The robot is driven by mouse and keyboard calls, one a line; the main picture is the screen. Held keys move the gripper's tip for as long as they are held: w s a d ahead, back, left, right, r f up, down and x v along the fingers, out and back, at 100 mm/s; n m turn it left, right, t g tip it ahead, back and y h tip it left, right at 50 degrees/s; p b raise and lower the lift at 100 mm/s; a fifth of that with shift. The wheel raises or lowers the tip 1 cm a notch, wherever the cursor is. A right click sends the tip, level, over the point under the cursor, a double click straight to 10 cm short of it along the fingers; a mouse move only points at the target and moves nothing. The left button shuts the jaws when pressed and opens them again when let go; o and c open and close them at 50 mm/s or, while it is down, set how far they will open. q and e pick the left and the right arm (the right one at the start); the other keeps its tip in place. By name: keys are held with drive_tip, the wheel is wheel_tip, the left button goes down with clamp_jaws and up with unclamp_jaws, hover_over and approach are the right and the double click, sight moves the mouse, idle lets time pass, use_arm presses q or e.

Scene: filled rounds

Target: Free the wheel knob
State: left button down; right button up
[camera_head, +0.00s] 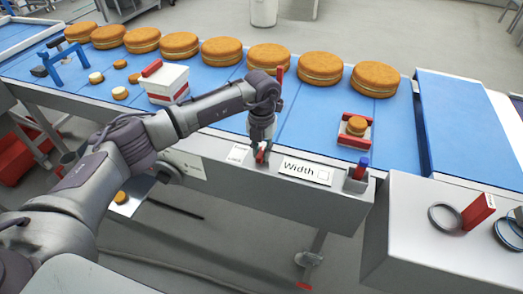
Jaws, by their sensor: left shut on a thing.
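My left gripper (261,146) is at the front rail of the blue conveyor, beside a small white label (238,154) with unreadable text. It points down and is shut on a small part with red (260,157) showing at the fingertips. The fingers hide most of that part, and I cannot tell whether it is the wheel knob. A white sign (305,171) reading "Width" is just right of the gripper. My right gripper is not in view.
Large filled rounds (320,68) stand in a row along the far side of the blue conveyor (210,79). A red-and-white block (165,82) and a red stand with a small round (356,126) are on it. A grey box (400,225) with dark rings (444,217) is at right.

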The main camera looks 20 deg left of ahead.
sight(262, 152)
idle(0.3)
use_arm(q)
drive_tip(key=c, duration=1)
unclamp_jaws()
drive_tip(key=shift+c, duration=0.2)
drive_tip(key=shift+r, duration=0.1)
wheel_tip(262, 152, up, 12)
